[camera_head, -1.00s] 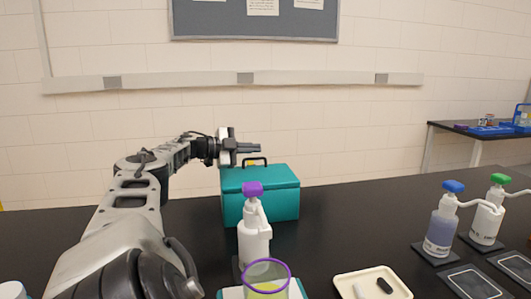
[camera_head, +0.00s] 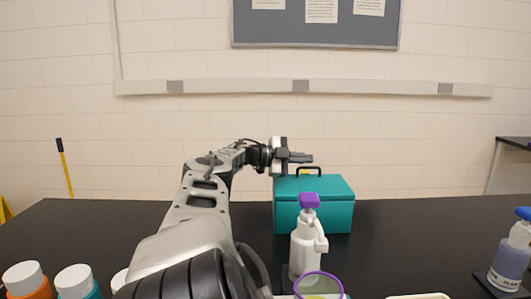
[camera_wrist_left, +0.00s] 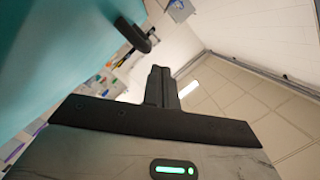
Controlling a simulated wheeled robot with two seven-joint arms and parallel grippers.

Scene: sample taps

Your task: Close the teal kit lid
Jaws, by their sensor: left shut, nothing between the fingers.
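The teal kit (camera_head: 313,211) stands on the black bench beyond the white purple-topped bottle. Its lid (camera_head: 318,184) looks down flat on the box, with a dark handle (camera_head: 309,170) on top. My left gripper (camera_head: 306,158) is shut and empty, just above the lid's rear left part near the handle. I cannot tell whether it touches the lid. In the left wrist view, the shut fingers (camera_wrist_left: 160,84) are apart from the teal surface (camera_wrist_left: 55,50) and the black handle (camera_wrist_left: 133,35). My right gripper is not in view.
The white bottle with a purple top (camera_head: 307,247) stands in front of the kit, with a purple-rimmed cup (camera_head: 319,285) nearer. Orange and teal white-capped bottles stand at the front left. A blue-topped bottle (camera_head: 510,262) is at the right. The bench right of the kit is clear.

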